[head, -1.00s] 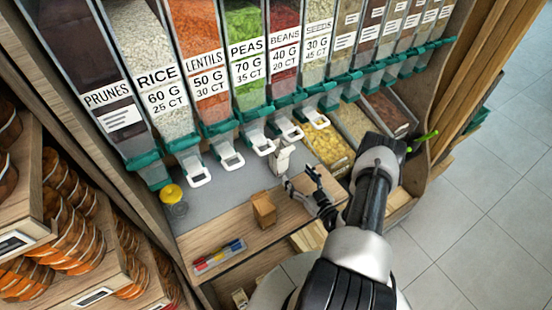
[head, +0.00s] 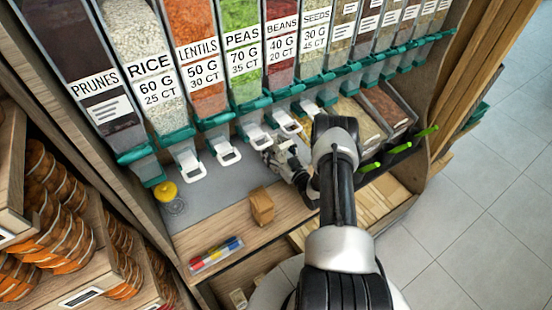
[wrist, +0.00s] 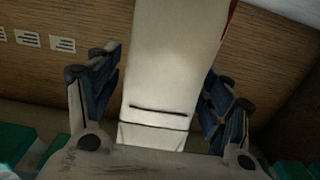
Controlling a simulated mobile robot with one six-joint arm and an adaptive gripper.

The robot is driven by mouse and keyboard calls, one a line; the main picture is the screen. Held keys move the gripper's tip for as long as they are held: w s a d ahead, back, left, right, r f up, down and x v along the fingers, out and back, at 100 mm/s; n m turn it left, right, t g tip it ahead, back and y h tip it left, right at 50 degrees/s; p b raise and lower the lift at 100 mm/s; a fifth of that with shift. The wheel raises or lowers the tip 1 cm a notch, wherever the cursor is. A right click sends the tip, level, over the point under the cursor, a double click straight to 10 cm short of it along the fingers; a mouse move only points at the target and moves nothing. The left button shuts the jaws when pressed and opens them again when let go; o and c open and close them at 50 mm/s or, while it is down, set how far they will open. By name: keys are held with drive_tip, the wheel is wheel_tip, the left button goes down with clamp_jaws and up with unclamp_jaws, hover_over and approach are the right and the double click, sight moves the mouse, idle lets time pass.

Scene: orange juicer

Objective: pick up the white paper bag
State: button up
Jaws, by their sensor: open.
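The white paper bag (wrist: 160,65) fills the middle of the wrist view, pale and upright, with a dark slot-like line near its lower end. My gripper (wrist: 163,85) is open, with one finger on each side of the bag. Gaps show between the fingers and the bag's sides. In the head view my gripper (head: 278,160) is at the back of the counter, below the beans and seeds dispensers. There the bag is largely hidden by the gripper.
Teal-and-white dispenser spouts (head: 255,137) hang just behind and above my gripper. A small brown block (head: 261,206) and a tray of coloured markers (head: 216,255) lie at the wooden front edge. A yellow-topped item (head: 167,192) stands left. Grey counter between is clear.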

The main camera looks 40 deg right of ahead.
drive_tip(key=shift+c, duration=0.4)
drive_tip(key=c, duration=1.2)
drive_tip(key=shift+o, duration=0.2)
